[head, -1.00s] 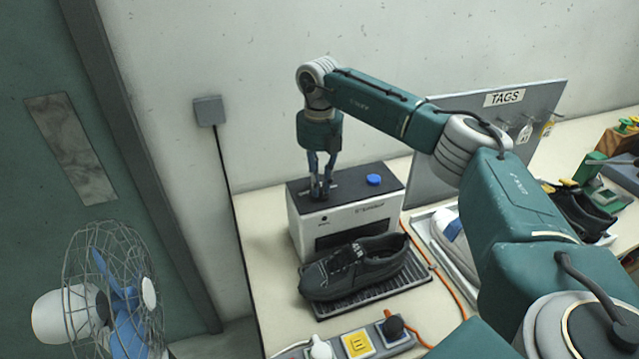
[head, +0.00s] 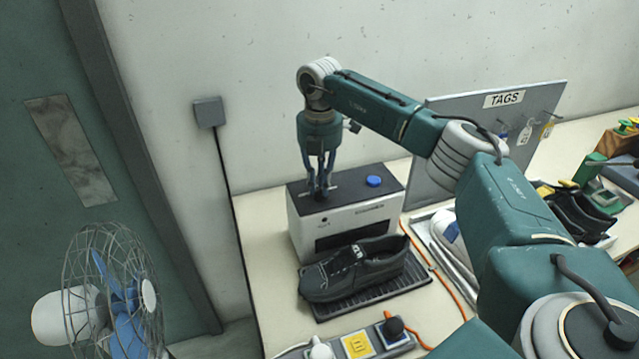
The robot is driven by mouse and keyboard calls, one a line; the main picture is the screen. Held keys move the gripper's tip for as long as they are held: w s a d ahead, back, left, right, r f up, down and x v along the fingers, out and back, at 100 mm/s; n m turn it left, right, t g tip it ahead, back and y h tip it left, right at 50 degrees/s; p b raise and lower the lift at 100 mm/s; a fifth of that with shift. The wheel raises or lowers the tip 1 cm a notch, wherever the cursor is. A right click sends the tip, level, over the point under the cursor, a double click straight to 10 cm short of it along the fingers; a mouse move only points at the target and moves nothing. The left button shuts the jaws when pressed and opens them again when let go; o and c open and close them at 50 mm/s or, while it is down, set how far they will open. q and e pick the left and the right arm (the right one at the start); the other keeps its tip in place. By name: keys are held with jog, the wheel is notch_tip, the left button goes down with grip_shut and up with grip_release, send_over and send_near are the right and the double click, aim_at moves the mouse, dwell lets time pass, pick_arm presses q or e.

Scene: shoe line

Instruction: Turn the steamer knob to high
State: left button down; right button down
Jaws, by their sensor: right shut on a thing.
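The steamer (head: 348,220) is a white box with a dark top, standing on the bench against the wall. Its dark knob (head: 321,196) sits on the left of the top and is mostly hidden by my fingers. My right gripper (head: 319,190) points down from above and is shut on the knob. The knob's pointer and the marks around it are too small or covered to read. A blue button (head: 374,181) is on the right of the steamer's top. My left gripper is not in view.
A black shoe (head: 354,267) rests on a dark ribbed tray (head: 372,297) before the steamer. A grey TAGS board (head: 470,125) stands to the right. A fan (head: 112,290) is at the lower left.

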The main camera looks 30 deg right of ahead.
jog(key=shift+w+d+r, duration=0.1)
jog(key=shift+w+r, duration=0.05)
jog(key=shift+r, duration=0.05)
dwell(0.3)
jog(key=c, duration=1.7)
grip_release()
jog(key=shift+c, duration=0.2)
jog(key=shift+o, duration=0.4)
jog(key=shift+f, duration=0.1)
notch_tip(320, 180, up, 12)
